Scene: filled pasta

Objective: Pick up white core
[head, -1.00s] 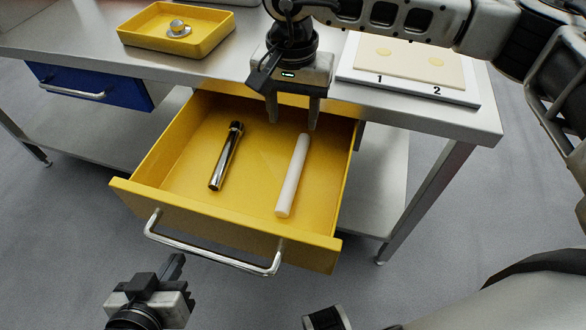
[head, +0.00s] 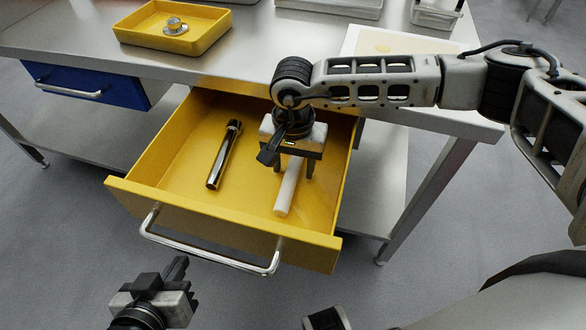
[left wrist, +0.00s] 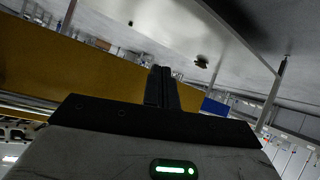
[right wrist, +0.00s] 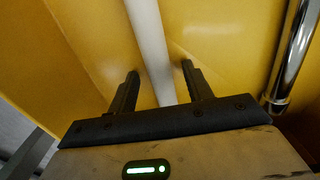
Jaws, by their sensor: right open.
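The white core (head: 287,191), a smooth white rod, lies in the open yellow drawer (head: 190,211), on its right side. My right gripper (head: 293,170) is over the core's far part and hides it in the head view. In the right wrist view the open fingers (right wrist: 160,83) stand on either side of the white core (right wrist: 150,40), with a gap to it on both sides. My left gripper (head: 180,275) is outside the drawer, in front of its handle. In the left wrist view its fingers (left wrist: 162,88) look close together, with nothing between them.
A dark shiny rod (head: 224,155) lies left of the core in the drawer; it also shows at the right of the right wrist view (right wrist: 291,55). A yellow tray (head: 135,33) with a metal part stands on the table. The drawer handle (head: 205,257) sticks out in front.

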